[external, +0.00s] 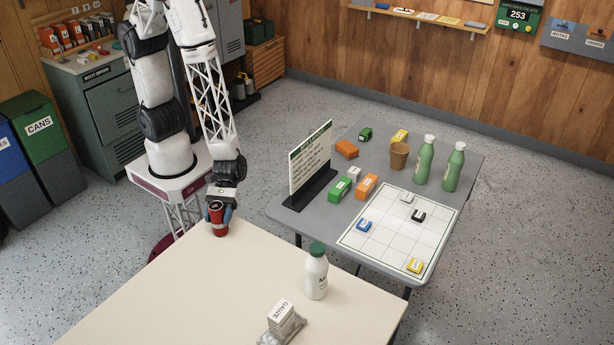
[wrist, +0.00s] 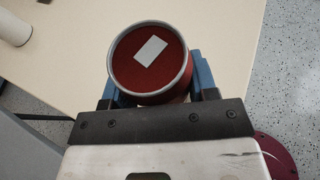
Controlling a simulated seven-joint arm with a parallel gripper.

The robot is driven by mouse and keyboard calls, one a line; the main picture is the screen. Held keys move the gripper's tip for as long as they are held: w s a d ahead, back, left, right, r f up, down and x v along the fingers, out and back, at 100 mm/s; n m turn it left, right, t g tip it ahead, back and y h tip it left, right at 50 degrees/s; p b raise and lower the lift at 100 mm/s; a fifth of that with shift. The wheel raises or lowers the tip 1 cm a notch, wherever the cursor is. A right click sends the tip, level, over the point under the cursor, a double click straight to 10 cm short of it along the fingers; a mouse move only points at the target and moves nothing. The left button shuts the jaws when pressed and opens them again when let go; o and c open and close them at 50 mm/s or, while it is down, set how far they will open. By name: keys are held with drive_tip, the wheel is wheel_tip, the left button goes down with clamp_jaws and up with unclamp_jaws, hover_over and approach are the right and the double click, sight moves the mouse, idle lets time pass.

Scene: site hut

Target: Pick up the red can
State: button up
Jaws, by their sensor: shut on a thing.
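The red can (external: 219,225) is upright at the near table's back-left corner in the external view. In the wrist view I look down on the can (wrist: 150,62), with its grey rim, dark red top and a pale rectangular patch. My gripper (external: 220,211) is above the table corner with its blue fingers on both sides of the can. In the wrist view my gripper (wrist: 154,88) is shut on the can. I cannot tell whether the can's base touches the table.
The cream table (external: 225,290) also holds a white bottle with a green cap (external: 316,275) and a gauze box (external: 282,318). A grey table (external: 290,213) beyond holds a sign (external: 310,160), a gridded board (external: 385,250), green bottles (external: 425,162), a brown cup (external: 399,156) and several small boxes.

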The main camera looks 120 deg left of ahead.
sight(216, 207)
drive_tip(key=shift+r, duration=0.15)
drive_tip(key=shift+r, duration=1.7)
drive_tip(key=s+a, duration=0.3)
drive_tip(key=s, duration=0.4)
drive_tip(key=s+a+r, duration=0.1)
drive_tip(key=s+a, duration=0.1)
drive_tip(key=s, duration=0.6)
drive_tip(key=shift+a+r, duration=0.15)
drive_tip(key=shift+a, duration=0.25)
drive_tip(key=shift+w, duration=0.1)
